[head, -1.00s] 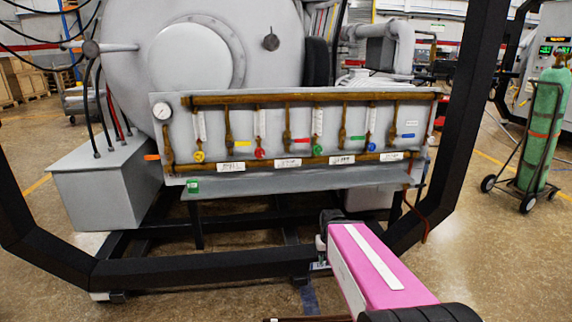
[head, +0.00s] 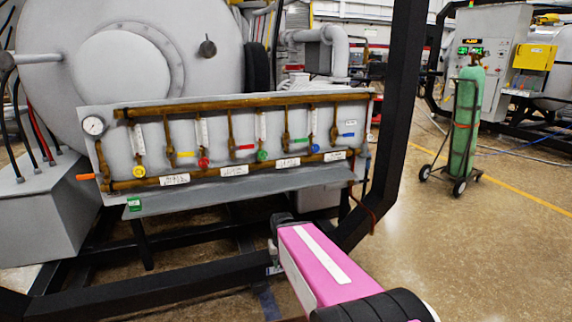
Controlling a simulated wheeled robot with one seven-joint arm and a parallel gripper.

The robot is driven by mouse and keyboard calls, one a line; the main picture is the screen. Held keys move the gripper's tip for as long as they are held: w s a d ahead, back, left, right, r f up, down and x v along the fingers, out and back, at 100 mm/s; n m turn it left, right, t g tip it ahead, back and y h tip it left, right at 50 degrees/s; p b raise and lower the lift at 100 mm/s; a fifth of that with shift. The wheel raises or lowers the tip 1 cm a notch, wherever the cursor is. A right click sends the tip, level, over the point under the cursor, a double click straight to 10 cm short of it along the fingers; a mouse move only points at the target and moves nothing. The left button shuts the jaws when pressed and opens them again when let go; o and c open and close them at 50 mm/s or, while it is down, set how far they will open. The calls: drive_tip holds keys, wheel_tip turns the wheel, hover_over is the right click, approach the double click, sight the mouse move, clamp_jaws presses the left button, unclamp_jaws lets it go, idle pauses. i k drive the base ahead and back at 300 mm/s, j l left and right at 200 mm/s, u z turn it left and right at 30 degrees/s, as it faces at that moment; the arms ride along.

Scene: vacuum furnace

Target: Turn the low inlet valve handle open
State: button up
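A grey valve panel (head: 110,155) with brown pipes stands at the front of the furnace in the head view. An orange handle (head: 86,177) sticks out at its lower left end. A yellow (head: 186,154), a red (head: 245,147), a green (head: 300,140) and a blue handle (head: 346,135) lie along it. I cannot tell by its label which one is the low inlet handle. My pink arm reaches in from the bottom right. Its dark end, with my gripper (head: 275,250), is below and in front of the panel, apart from the handles. The fingers are too unclear to judge.
A black frame (head: 392,120) rises right of the panel, and its lower bar (head: 150,284) crosses in front. A grey shelf (head: 240,188) juts out under the panel. A green gas cylinder (head: 465,120) on a cart stands at right.

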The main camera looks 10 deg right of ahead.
sight(89, 176)
drive_tip(key=i+j+u, duration=0.15)
drive_tip(key=j, duration=0.3)
drive_tip(key=i+j+u, duration=0.15)
drive_tip(key=j, duration=0.3)
drive_tip(key=i+j+u, duration=0.1)
drive_tip(key=i+j, duration=0.15)
drive_tip(key=j, duration=0.15)
drive_tip(key=i+j+u, duration=0.15)
drive_tip(key=j, duration=0.25)
drive_tip(key=i+j+u, duration=0.15)
drive_tip(key=j, duration=0.25)
drive_tip(key=i, duration=0.15)
